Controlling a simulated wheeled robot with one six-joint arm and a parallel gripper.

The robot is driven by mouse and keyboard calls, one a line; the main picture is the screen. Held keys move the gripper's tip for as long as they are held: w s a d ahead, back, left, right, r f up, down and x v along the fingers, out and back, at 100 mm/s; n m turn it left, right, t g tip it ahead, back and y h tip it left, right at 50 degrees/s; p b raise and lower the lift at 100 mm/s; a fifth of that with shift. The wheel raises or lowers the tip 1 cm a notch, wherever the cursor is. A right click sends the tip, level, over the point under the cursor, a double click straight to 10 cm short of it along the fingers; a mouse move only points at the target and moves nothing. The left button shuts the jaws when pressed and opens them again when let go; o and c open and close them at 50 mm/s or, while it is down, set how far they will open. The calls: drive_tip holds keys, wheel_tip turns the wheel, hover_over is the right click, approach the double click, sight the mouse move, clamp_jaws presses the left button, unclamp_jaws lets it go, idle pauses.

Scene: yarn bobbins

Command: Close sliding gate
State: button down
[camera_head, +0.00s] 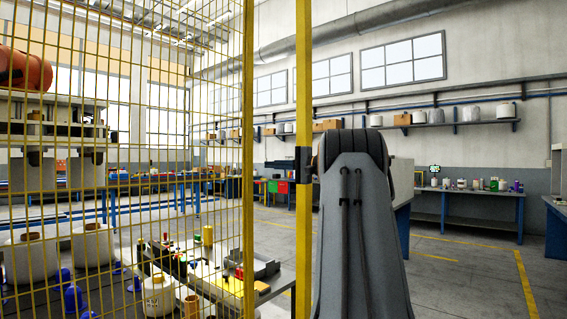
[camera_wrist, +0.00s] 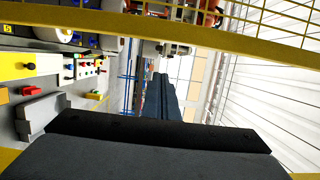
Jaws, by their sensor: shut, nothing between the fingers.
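A yellow wire-mesh gate panel (camera_head: 248,150) fills the left of the head view, its upright edge standing left of a separate yellow post (camera_head: 303,90). An open gap lies between them. A dark fitting (camera_head: 303,163) sits on the post; I cannot tell whether it is a latch or part of my gripper. In the wrist view, a yellow frame bar (camera_wrist: 160,28) with mesh crosses the top. My gripper (camera_wrist: 155,130) shows as a dark block at the bottom of that view, shut and empty. My arm hides its surroundings in the head view; contact with the gate cannot be told.
Behind the mesh and gap stands a worktable (camera_head: 275,285) with fittings and bobbins. White bobbins (camera_head: 92,243) stand at the left, under an orange machine part (camera_head: 25,70). A blue bench (camera_head: 468,210) stands at the back right. The floor at the right is clear.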

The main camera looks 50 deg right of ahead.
drive_tip(key=shift+w+a+p, duration=0.35)
drive_tip(key=shift+a, duration=0.45)
drive_tip(key=shift+w+a+p, duration=0.3)
drive_tip(key=shift+w+a, duration=0.05)
drive_tip(key=shift+a, duration=0.5)
drive_tip(key=shift+w+a+p, duration=0.35)
drive_tip(key=shift+a, duration=0.45)
drive_tip(key=shift+a+f, duration=0.1)
